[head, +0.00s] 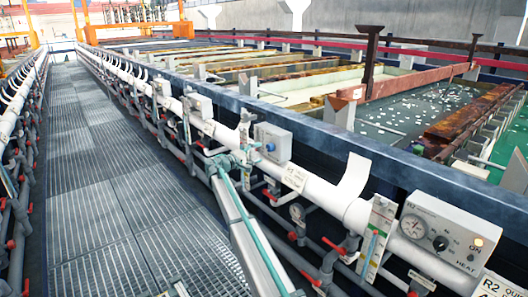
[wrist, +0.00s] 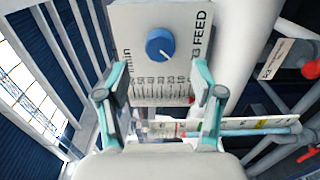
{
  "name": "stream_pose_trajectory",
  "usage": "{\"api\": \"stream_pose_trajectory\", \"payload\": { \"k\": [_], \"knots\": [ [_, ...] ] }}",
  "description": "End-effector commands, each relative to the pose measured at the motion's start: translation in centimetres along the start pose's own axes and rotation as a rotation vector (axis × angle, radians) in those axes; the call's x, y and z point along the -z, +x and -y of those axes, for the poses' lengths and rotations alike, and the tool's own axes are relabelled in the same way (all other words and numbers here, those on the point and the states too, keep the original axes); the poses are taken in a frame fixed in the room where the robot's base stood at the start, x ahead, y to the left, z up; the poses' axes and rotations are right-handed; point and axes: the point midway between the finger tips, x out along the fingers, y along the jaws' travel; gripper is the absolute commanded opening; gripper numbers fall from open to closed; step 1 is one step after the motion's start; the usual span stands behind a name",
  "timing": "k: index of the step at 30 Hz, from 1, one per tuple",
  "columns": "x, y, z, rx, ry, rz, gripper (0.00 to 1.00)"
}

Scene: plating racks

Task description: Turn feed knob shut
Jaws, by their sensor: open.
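The feed knob (wrist: 160,45) is a round blue knob on a pale panel (wrist: 122,18) marked FEED, with a printed scale beside it, in the wrist view. My gripper (wrist: 158,98) is open, with one teal finger on each side of the picture below the knob. Nothing is between the fingers, and they stand apart from the knob. In the head view a grey box with a small blue knob (head: 270,147) stands on the pipe rail, and my gripper (head: 225,160) is just left of it.
White pipes with red-handled valves (head: 293,236) run along the walkway (head: 95,200). A red valve handle (wrist: 310,68) and a tag lie right of my gripper. A box with a gauge and HEAT knob (head: 440,243) is at lower right. Tanks lie behind the blue rail.

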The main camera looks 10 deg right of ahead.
Motion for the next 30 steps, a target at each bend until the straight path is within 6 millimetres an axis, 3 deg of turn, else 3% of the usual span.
{"api": "stream_pose_trajectory", "payload": {
  "k": [3,10,25,30],
  "knots": [
    [-0.1,-2.4,0.0,0.000,0.000,-0.001,0.67],
    [0.0,-5.2,0.0,0.000,0.000,0.000,0.67],
    [0.1,-5.9,0.1,0.005,0.002,-0.002,0.67],
    [-1.0,-6.3,2.5,0.114,0.030,-0.013,0.67]
  ]
}}
